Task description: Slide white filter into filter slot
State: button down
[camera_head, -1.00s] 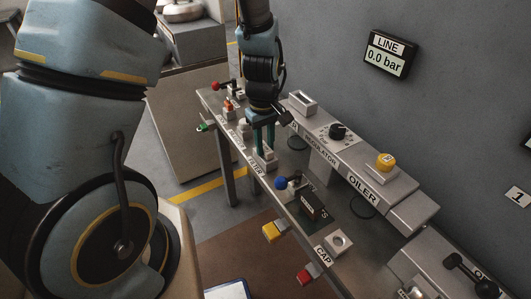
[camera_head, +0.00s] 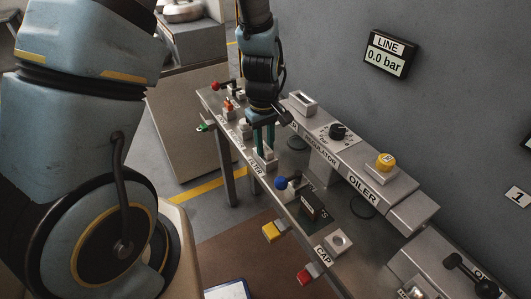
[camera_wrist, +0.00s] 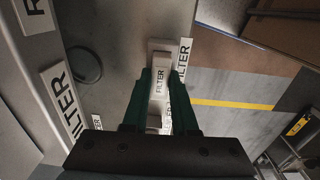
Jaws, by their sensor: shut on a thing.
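The white filter (camera_wrist: 160,84), a pale block labelled FILTER, sits between my green fingers in the wrist view. My gripper (camera_wrist: 160,76) is shut on it, pointing down over the bench's front row. In the head view my gripper (camera_head: 264,148) is at the pale filter holder (camera_head: 266,164), above the FILTER label. The filter is mostly hidden there by the fingers, and I cannot tell whether it still rests in the holder. The filter slot (camera_head: 303,102) is a rectangular opening at the back unit's far left end, apart from my gripper. A FILTER plate (camera_wrist: 62,102) shows at left in the wrist view.
A blue-knobbed valve (camera_head: 282,183) and a dark block (camera_head: 312,206) stand right of my gripper. A red-knobbed lever (camera_head: 216,86) is at the left end. The regulator knob (camera_head: 338,131) and yellow oiler knob (camera_head: 386,161) top the back unit. The wall display (camera_head: 389,55) reads 0.0 bar.

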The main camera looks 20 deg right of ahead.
jog(key=shift+a+r+p, duration=0.1)
jog(key=shift+r+p, duration=2.45)
jog(key=shift+r, duration=0.45)
jog(key=shift+r, duration=0.1)
jog(key=shift+r+p, duration=0.2)
jog(key=shift+p, duration=0.1)
jog(key=shift+f, duration=0.1)
